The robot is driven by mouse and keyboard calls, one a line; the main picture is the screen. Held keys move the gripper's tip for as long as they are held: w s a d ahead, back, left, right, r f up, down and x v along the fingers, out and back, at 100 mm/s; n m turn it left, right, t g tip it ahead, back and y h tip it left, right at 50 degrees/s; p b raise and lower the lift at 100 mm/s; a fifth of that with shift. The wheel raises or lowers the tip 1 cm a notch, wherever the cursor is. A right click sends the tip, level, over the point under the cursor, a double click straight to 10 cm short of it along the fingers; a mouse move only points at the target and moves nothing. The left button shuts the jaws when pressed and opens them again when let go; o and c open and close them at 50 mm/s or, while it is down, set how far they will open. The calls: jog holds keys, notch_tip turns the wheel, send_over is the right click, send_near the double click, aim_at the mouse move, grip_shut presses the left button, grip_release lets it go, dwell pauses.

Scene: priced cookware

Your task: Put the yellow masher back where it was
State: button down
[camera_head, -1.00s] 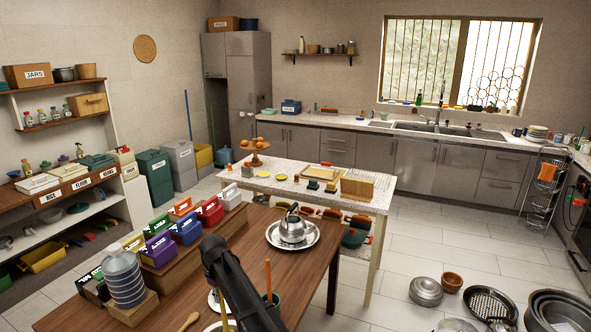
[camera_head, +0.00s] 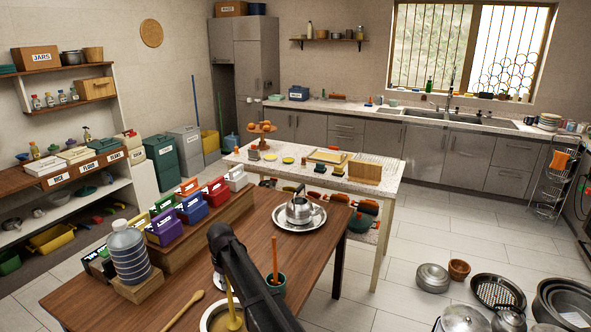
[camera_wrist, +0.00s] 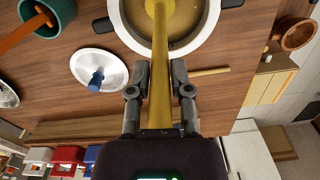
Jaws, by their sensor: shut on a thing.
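The yellow masher (camera_wrist: 160,45) stands in the wrist view with its long handle between my fingers. My gripper (camera_wrist: 162,80) is shut on that handle. The masher's far end reaches into a pale pot (camera_wrist: 123,25) with dark side handles and tan contents; its head is hidden. In the head view the masher (camera_head: 233,312) shows beside my dark arm, over the pot (camera_head: 207,318) at the table's front edge. My gripper's fingers cannot be made out there.
A green crock (camera_head: 277,284) with an orange-handled tool stands right of my arm. A white lid (camera_wrist: 84,66) with a blue knob lies near the pot. A wooden spoon (camera_head: 182,311) lies left. A kettle (camera_head: 299,211) on a tray and a water jug (camera_head: 128,255) stand farther back.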

jog(key=shift+r, duration=0.15)
notch_tip(320, 180, up, 6)
jog(key=p, duration=0.6)
jog(key=shift+r+p, duration=0.25)
jog(key=shift+p, duration=0.1)
jog(key=shift+f+b, duration=0.9)
jog(key=shift+f, duration=0.05)
jog(key=shift+d, duration=0.1)
